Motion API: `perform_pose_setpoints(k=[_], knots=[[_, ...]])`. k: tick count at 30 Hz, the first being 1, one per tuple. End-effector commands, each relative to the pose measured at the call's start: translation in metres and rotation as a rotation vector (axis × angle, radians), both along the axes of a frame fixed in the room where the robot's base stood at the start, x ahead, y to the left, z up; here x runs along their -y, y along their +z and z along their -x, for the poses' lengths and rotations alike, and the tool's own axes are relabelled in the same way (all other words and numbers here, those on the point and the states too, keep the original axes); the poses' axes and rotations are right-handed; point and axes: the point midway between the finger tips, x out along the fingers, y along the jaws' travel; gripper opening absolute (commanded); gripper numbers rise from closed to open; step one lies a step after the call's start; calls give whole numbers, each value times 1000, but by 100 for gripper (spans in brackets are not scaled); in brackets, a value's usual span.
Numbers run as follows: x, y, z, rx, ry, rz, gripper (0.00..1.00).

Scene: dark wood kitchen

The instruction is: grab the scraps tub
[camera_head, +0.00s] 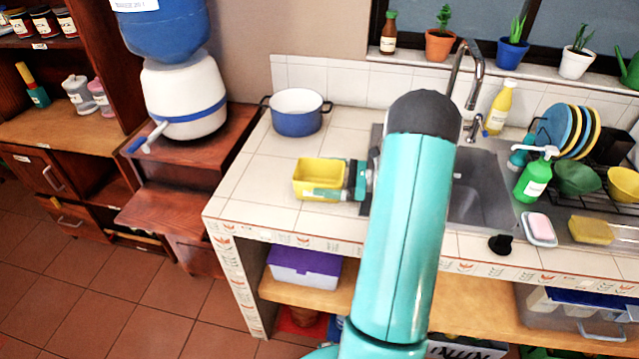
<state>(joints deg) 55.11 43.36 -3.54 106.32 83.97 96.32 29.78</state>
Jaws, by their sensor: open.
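The scraps tub appears to be the yellow open-topped tub (318,178) on the white tiled counter, left of the sink. My gripper (328,186) is at the tub's right side, with a teal finger along its near right side. The gripper is open. My teal arm crosses the middle of the view and hides part of the sink and counter. I cannot tell whether the fingers touch the tub or where the far finger lies.
A blue and white pot (297,113) stands behind the tub. The sink (480,190) lies to the right, with a faucet (466,75) and a green soap bottle (532,180). The counter left of the tub is clear. A water dispenser (184,97) stands further left.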

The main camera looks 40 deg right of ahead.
Motion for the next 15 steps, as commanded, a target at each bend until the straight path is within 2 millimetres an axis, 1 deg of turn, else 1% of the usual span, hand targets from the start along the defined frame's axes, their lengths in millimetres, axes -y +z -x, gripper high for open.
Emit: perform_pose_setpoints(k=[2,7,8,9,13,15], knots=[[-4,0,-4,0,1,0,100],[-3,0,-4,0,0,0,100],[-3,0,-4,0,0,0,98],[-3,0,-4,0,0,0,90],[-3,0,-4,0,0,0,65],[-3,0,-4,0,0,0,65]])
